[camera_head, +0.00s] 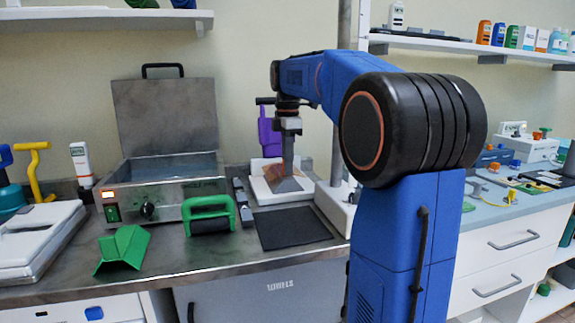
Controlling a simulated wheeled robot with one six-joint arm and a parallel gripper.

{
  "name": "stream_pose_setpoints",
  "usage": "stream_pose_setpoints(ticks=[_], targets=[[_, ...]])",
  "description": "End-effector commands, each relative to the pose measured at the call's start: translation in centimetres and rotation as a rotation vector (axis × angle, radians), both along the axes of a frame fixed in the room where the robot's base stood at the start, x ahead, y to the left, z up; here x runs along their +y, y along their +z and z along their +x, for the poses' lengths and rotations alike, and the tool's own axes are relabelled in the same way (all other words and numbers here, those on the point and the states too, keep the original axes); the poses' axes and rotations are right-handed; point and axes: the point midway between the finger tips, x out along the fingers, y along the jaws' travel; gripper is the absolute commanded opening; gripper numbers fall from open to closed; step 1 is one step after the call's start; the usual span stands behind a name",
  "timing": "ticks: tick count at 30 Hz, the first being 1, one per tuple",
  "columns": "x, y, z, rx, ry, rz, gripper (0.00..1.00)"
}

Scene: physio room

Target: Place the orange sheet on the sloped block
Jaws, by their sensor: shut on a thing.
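My gripper (287,165) points down at the back of the steel bench, over a white tray-like base (262,193). An orange-brown sheet (273,175) shows at the left side of the fingers, tilted, and my gripper is shut on it. A grey piece with slanted sides (287,185) is right below the fingertips; whether the sheet touches it cannot be told. A green block with sloped faces (122,250) stands at the front left of the bench, apart from my gripper, with nothing on it.
A steel bath with its lid (165,115) raised stands at the back left. A green-handled roller (209,215) and a dark flat mat (291,228) lie at the front. A purple object (269,132) is behind my gripper. A white device (35,240) is at far left.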

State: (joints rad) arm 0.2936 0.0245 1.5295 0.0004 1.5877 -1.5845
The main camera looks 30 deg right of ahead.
Motion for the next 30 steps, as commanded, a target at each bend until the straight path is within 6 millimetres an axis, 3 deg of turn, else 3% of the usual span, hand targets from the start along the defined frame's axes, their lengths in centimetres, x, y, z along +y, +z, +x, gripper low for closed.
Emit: stream_pose_setpoints(ticks=[17, 18, 20, 30], targets=[[0.00, -0.81, 0.00, -0.001, 0.000, 0.000, 0.00], [0.00, -0.77, 0.01, -0.001, 0.000, 0.000, 0.16], [0.00, -0.77, 0.01, -0.001, 0.000, 0.000, 0.25], [0.00, -0.51, 0.01, -0.001, 0.000, 0.000, 0.25]])
